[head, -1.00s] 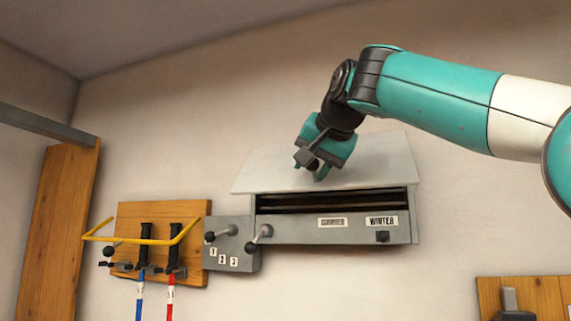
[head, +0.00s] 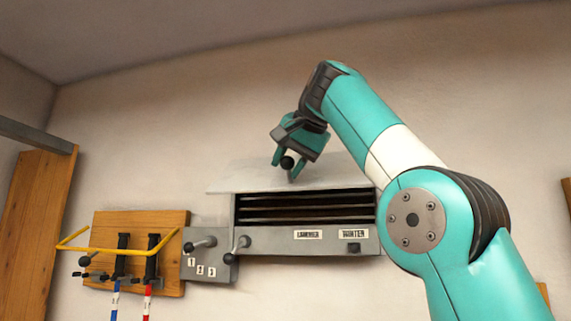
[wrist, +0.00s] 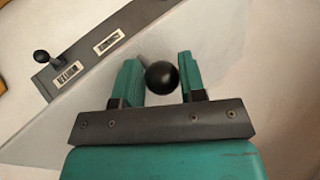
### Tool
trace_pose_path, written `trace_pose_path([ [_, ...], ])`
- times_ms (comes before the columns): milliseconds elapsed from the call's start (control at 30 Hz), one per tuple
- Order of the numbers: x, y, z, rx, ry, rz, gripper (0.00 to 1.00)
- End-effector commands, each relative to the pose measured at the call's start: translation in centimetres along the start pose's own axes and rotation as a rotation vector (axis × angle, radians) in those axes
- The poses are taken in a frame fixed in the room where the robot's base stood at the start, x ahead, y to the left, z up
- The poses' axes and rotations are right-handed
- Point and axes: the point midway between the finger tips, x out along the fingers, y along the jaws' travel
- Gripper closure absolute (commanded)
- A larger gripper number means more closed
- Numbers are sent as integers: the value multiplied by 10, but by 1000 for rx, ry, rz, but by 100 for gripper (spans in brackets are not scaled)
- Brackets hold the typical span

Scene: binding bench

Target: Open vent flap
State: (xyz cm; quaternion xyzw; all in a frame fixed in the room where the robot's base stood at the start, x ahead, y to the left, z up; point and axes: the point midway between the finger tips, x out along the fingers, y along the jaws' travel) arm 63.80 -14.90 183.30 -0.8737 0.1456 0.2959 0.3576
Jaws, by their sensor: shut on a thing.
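The vent flap (head: 235,180) is a pale grey panel at the top of a grey vent box (head: 270,240). It is raised, standing out over dark horizontal slats (head: 305,207) that show in the opening below it. A round black knob (head: 287,163) is at the flap. My gripper (head: 284,169) is at the flap with one finger on each side of the knob. In the wrist view the knob (wrist: 161,77) sits between the two teal fingers, and the pale flap (wrist: 95,92) lies behind them.
Labels reading SUMMER (head: 307,234) and WINTER (head: 354,233) sit on the box, with a small black knob (head: 353,247) below. To the left are a numbered lever plate (head: 190,250) and a wooden board (head: 105,225) with a yellow bar (head: 105,249) and black handles.

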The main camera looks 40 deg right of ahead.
Motion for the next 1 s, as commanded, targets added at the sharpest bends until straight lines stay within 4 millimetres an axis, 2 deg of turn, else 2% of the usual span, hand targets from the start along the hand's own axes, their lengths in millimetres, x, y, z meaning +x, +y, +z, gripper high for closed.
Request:
trace_pose_path([
  [233,3,0,2,1,-9,3,100],
  [267,3,0,2,1,-10,3,55],
  [333,3,0,3,0,-10,3,39],
  [667,-2,0,1,0,-7,2,39],
  [767,-15,-1,0,0,-5,0,39],
  [1000,-67,-2,-1,0,-5,1,39],
])
